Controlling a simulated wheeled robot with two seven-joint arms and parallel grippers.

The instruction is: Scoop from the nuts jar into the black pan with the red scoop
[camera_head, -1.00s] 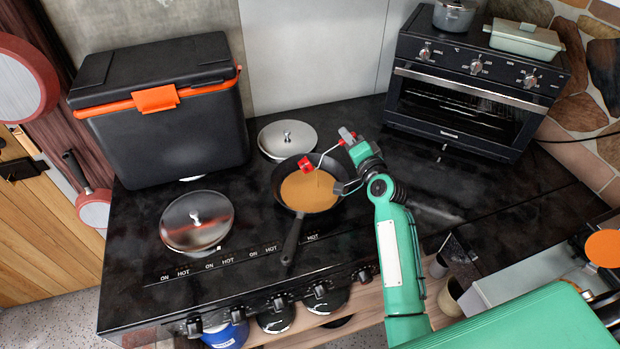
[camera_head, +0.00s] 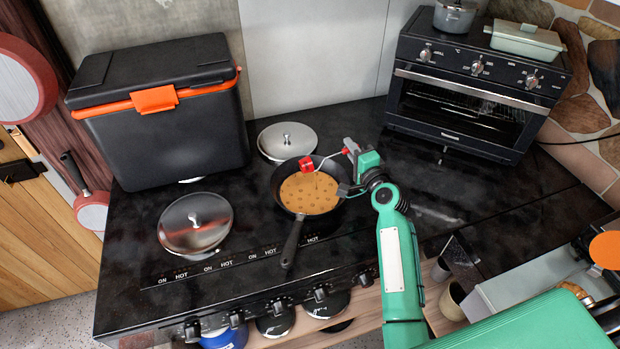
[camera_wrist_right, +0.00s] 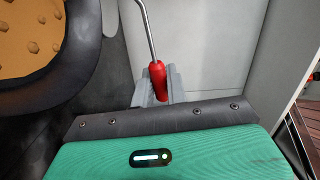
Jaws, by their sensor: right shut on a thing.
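The black pan (camera_head: 277,199) sits on the stove with an orange-brown content dotted with small lumps; its handle points to the front. My right gripper (camera_head: 349,164) is just right of the pan, above its rim level, shut on the red scoop (camera_head: 307,164). The scoop's red head is over the pan's back part, joined by a thin metal rod to its red handle. The wrist view shows the handle (camera_wrist_right: 158,80) between the grey fingers and part of the pan (camera_wrist_right: 80,75). The scoop head's inside is not clear. I cannot make out the nuts jar. My left gripper is not in view.
A lidded pot (camera_head: 287,141) stands behind the pan and another lid (camera_head: 196,222) lies to its left. A black cool box (camera_head: 165,120) with an orange latch is back left; an oven (camera_head: 468,95) is back right. The black top right of my gripper is clear.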

